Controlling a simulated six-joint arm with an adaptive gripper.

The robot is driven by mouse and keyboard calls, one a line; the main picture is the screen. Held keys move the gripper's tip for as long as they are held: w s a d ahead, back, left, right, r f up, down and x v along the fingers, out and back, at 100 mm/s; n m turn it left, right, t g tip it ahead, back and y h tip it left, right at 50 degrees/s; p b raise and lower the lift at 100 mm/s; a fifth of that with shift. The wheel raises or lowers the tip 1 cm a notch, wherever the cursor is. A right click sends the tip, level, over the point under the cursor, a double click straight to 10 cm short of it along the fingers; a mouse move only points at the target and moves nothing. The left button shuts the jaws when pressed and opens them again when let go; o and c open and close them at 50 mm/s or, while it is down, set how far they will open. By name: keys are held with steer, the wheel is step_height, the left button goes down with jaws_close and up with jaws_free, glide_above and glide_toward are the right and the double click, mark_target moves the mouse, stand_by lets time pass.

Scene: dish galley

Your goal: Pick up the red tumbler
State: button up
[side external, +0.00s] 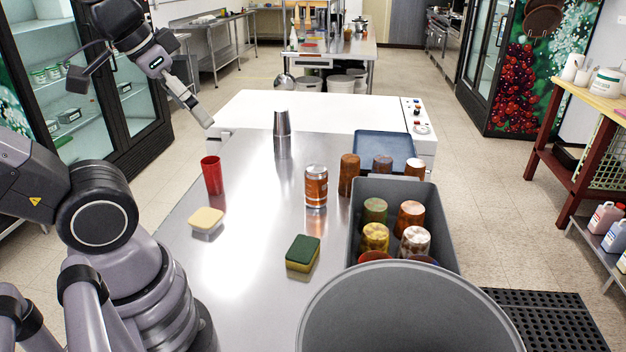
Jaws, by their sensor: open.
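The red tumbler (212,175) stands upright at the left side of the steel table (255,245). My gripper (204,118) is open and empty, up and behind the tumbler in the picture and apart from it. One finger reaches toward the table's far left corner; the rest of the gripper is partly hidden by its own links.
Right are a grey crate (446,235) of tumblers, a blue tray (370,145) and a large grey bin (410,315).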

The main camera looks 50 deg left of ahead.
steer(key=w+a+f+m+g+y, duration=0.2)
steer(key=w+a+f+g+y, duration=0.25)
steer(key=a, duration=0.35)
steer(key=w+a+f+m+g+y, duration=0.25)
steer(key=a+f+g+y, duration=0.2)
steer(key=a, duration=0.35)
steer(key=w+a+f+m+g+y, duration=0.25)
steer(key=w+a+f+g, duration=0.2)
steer(key=a, duration=0.35)
steer(key=w+a+f+m+t+y, duration=0.25)
steer(key=a+f+m+y, duration=0.25)
steer(key=f, duration=0.5)
steer(key=m+t+y, duration=0.2)
steer(key=m+t, duration=0.4)
glide_toward(216, 177)
steer(key=shift+s+d+r+h, duration=0.1)
steer(key=shift+s+d+h, duration=0.15)
steer(key=shift+d, duration=0.15)
steer(key=shift+a, duration=0.35)
steer(key=a, duration=0.7)
steer(key=shift+w+a, duration=0.1)
steer(key=shift+w, duration=0.05)
steer(key=a, duration=0.5)
steer(key=shift+w+a+r, duration=0.1)
steer(key=shift+w+a, duration=0.15)
steer(key=shift+a, duration=0.1)
